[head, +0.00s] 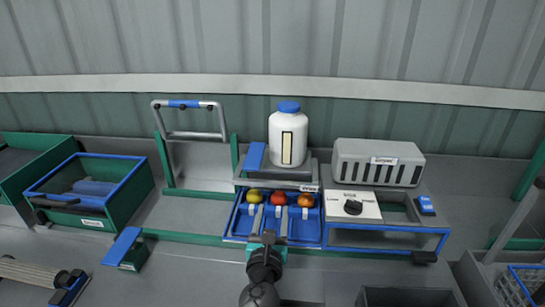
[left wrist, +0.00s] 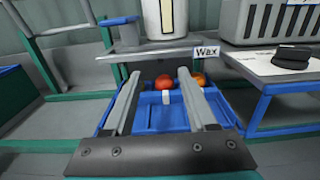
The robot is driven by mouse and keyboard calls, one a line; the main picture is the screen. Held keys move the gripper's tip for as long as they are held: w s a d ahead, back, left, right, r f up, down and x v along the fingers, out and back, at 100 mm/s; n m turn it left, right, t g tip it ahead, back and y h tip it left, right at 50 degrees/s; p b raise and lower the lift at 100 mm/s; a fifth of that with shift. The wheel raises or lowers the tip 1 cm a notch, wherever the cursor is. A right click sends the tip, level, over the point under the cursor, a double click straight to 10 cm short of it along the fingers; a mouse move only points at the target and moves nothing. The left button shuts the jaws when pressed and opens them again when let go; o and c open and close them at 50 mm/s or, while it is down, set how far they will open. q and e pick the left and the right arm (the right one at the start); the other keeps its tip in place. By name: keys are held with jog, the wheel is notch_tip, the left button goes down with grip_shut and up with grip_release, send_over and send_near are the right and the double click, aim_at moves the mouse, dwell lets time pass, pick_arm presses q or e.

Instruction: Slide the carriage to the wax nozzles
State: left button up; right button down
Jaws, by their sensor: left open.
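The carriage looks to be the blue tray (head: 231,226) at the middle of the bench, holding a yellow, a red (head: 278,198) and an orange fruit in a row, each behind a white tab. It also shows in the left wrist view (left wrist: 180,118). The tray sits just in front of a grey ledge with a "Wax" label (left wrist: 206,50) and a white bottle (head: 288,137). The nozzles themselves I cannot make out. My left gripper (head: 268,238) is open at the tray's front edge; in the wrist view its fingers (left wrist: 160,74) reach over the tray, apart. My right gripper is not in view.
Right of the tray stands a blue frame (head: 385,251) with a white dial panel (head: 352,204); a grey vented box (head: 377,162) is behind. A green rail (head: 190,237) runs along the front. Left are a hinged grey frame (head: 190,134) and a green bin (head: 121,205).

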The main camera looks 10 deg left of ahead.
pick_arm(q)
notch_tip(320, 180, up, 14)
jog(key=p, duration=1)
jog(key=shift+f, duration=0.2)
jog(key=shift+s+f, duration=0.1)
